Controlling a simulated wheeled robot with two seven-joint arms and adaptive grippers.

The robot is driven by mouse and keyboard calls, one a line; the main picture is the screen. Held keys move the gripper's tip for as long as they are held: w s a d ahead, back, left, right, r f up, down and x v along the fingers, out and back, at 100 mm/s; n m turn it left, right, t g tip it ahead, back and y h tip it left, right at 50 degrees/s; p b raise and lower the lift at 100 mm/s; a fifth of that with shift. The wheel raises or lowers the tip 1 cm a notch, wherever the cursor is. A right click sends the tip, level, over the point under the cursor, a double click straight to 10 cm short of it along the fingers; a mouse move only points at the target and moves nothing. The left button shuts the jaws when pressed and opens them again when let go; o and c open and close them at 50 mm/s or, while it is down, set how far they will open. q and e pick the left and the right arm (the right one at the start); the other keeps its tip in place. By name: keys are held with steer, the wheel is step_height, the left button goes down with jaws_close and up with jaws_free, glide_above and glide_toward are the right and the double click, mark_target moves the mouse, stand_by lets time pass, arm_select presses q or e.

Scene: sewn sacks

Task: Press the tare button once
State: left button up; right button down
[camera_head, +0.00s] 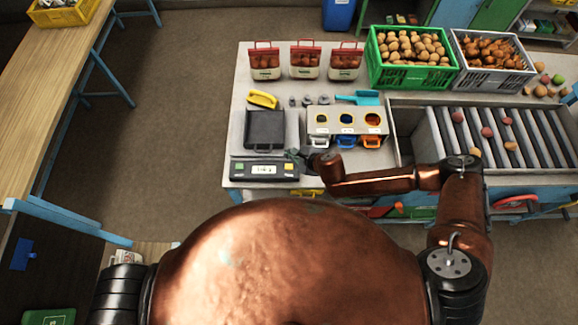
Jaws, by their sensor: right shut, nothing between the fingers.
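The scale has a dark square pan (265,129) and a front panel (263,175) with a small lit display (264,169). I cannot read which is the tare button. My left gripper is not in view.
A holder with three coloured-ring openings (318,118) stands right of the scale. Three red-topped sacks (304,60) stand behind. A green crate of potatoes (380,75), a grey crate of onions (466,78) and a roller bed (445,130) are to the right. A yellow-handled tool (263,99) lies behind the pan.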

steer(key=b, duration=0.7)
glide_above(290, 168)
step_height(290, 168, down, 7)
steer(key=shift+r, duration=0.2)
steer(key=shift+w+f+b, duration=0.1)
steer(key=shift+f+b, duration=0.25)
steer(key=shift+f, duration=0.55)
steer(key=shift+f, duration=0.15)
steer(key=shift+f, duration=0.3)
steer(key=shift+f, duration=0.5)
stand_by(0.6)
stand_by(0.3)
steer(key=shift+r+p, duration=0.9)
steer(key=shift+p, duration=0.1)
